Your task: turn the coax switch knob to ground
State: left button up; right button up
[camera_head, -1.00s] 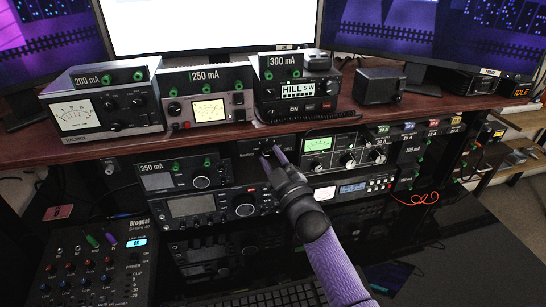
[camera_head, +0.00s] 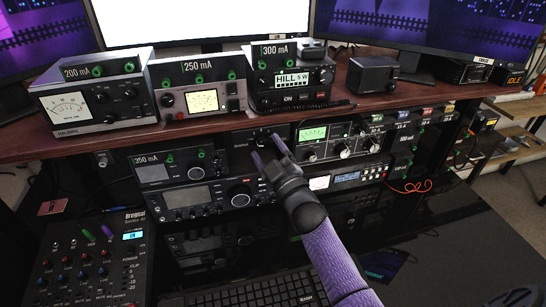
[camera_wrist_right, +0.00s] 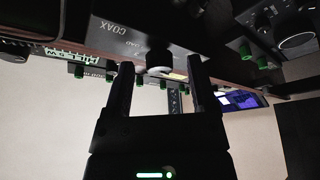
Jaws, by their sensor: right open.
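The coax switch is a dark panel (camera_head: 242,146) under the desk shelf, between the 350 mA unit and the green-screen meter unit. Its round dark knob with a pale face (camera_wrist_right: 158,58) shows in the right wrist view, beside the COAX and LOAD lettering. My right gripper (camera_head: 268,152) is in front of this panel, with two purple fingers apart. In the right wrist view, the open right gripper (camera_wrist_right: 161,72) has one fingertip on each side of the knob, and no contact is visible. The knob's exact pointing and the GROUND label cannot be read. My left gripper is not in view.
Radio units, such as the 250 mA meter unit (camera_head: 203,102), stand on the shelf above. The 350 mA unit (camera_head: 168,172) is left of my gripper; the green-screen unit (camera_head: 325,140) is close on its right. A keyboard (camera_head: 250,292) lies below my arm.

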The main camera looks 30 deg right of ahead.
jog(key=v, duration=0.9)
jog(key=shift+s+p, duration=0.25)
jog(key=shift+p, duration=0.15)
jog(key=shift+f, duration=0.1)
